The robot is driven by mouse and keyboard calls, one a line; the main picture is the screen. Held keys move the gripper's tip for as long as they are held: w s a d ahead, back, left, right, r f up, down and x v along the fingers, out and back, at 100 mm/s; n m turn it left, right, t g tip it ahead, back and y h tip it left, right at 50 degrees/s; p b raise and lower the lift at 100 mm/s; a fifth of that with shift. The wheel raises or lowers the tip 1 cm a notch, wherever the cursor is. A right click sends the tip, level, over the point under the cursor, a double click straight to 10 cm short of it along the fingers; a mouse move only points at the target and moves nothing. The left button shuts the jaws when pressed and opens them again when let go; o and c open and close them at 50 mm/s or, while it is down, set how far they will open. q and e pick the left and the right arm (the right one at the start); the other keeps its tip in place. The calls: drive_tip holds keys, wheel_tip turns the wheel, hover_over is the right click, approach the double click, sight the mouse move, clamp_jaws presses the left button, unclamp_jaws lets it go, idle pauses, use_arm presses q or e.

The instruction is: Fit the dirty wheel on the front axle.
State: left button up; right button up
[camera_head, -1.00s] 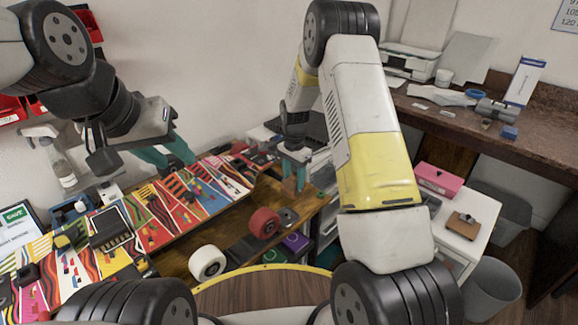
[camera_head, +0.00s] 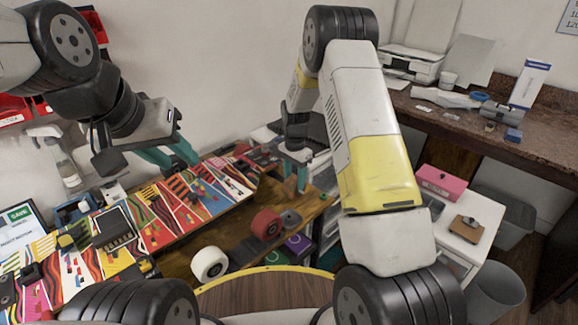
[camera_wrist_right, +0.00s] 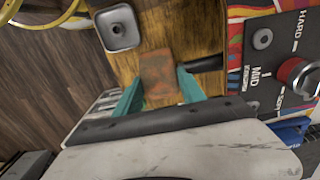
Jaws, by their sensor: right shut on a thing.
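My right gripper (camera_head: 296,184) is low over the right end of the wooden bench. In the right wrist view its teal fingers (camera_wrist_right: 160,88) are shut on a rusty-brown piece, which looks like the dirty wheel (camera_wrist_right: 158,72). Its round shape is hard to make out. A white wheel (camera_head: 209,263) and a red wheel (camera_head: 266,225) stand at the bench's front edge, either side of a dark strip (camera_head: 243,249). I cannot tell which part is the front axle. My left gripper (camera_head: 172,155) is open and empty above the patterned board.
The wooden bench (camera_head: 182,264) carries the colourful patterned board (camera_head: 190,205). A grey square part (camera_wrist_right: 118,27) lies near the right gripper, and a control box with a red knob (camera_wrist_right: 290,70) is right in the wrist view. A pink box (camera_head: 440,181) stands on a white cabinet.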

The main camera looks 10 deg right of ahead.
drive_tip(key=shift+w+a, duration=0.1)
drive_tip(key=shift+w, duration=0.05)
idle(0.3)
drive_tip(key=o, duration=1.5)
drive_tip(key=c, duration=0.3)
drive_tip(key=shift+r, duration=3.75)
drive_tip(key=shift+r, duration=0.1)
